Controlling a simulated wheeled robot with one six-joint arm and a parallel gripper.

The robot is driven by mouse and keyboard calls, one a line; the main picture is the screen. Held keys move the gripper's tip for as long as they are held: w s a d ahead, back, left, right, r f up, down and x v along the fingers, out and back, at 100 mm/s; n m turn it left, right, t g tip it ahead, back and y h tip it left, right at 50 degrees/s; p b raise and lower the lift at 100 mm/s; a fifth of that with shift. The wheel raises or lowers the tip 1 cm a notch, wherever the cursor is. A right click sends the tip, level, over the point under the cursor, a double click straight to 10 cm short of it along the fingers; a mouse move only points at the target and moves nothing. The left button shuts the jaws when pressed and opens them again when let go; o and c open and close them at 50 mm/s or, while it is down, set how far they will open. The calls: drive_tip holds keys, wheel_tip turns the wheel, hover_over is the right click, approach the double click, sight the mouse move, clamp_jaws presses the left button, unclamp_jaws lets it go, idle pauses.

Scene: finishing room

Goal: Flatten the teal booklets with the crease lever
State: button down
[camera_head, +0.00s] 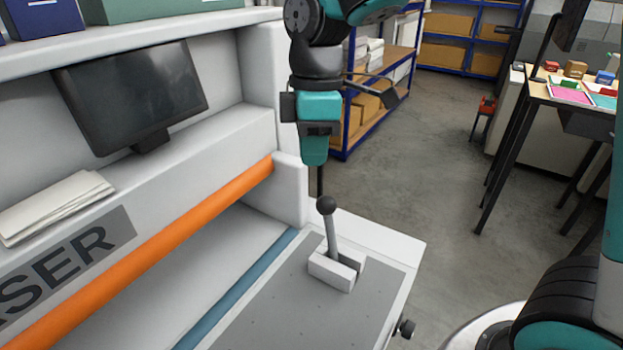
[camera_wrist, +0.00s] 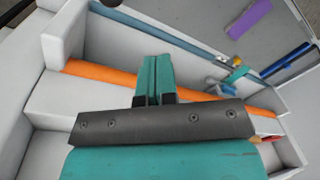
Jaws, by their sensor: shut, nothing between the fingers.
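The crease lever (camera_head: 331,235) stands nearly upright with a dark ball knob, in a pale slotted block on the grey bed of the white machine. My gripper (camera_head: 315,160) points down above the knob, apart from it. Its teal fingers are shut together and empty, which also shows in the wrist view (camera_wrist: 153,80). A thin dark line shows between the fingers and the knob; I cannot tell what it is. No teal booklet can be made out for certain. A flat teal item (camera_head: 603,101) lies on the table at the right.
The machine has an orange bar (camera_head: 150,255), a screen (camera_head: 135,95) and a stack of white paper (camera_head: 55,205). The table (camera_head: 540,88) at the right holds small boxes and a pink sheet. Blue shelving stands behind. Grey floor (camera_head: 430,170) lies open between.

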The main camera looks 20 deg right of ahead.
drive_tip(key=w+f+n+g+h+p, duration=0.1)
drive_tip(key=w+f+n+g+h, duration=0.1)
drive_tip(key=w+n, duration=0.6)
drive_tip(key=w+f, duration=0.1)
drive_tip(key=w, duration=0.5)
drive_tip(key=shift+n+p, duration=0.3)
drive_tip(key=shift+p, duration=0.1)
drive_tip(key=s+d+f+p, duration=0.3)
drive_tip(key=s+f+p, duration=0.2)
drive_tip(key=f, duration=0.5)
drive_tip(key=shift+s, duration=0.6)
drive_tip(key=shift+s, duration=0.1)
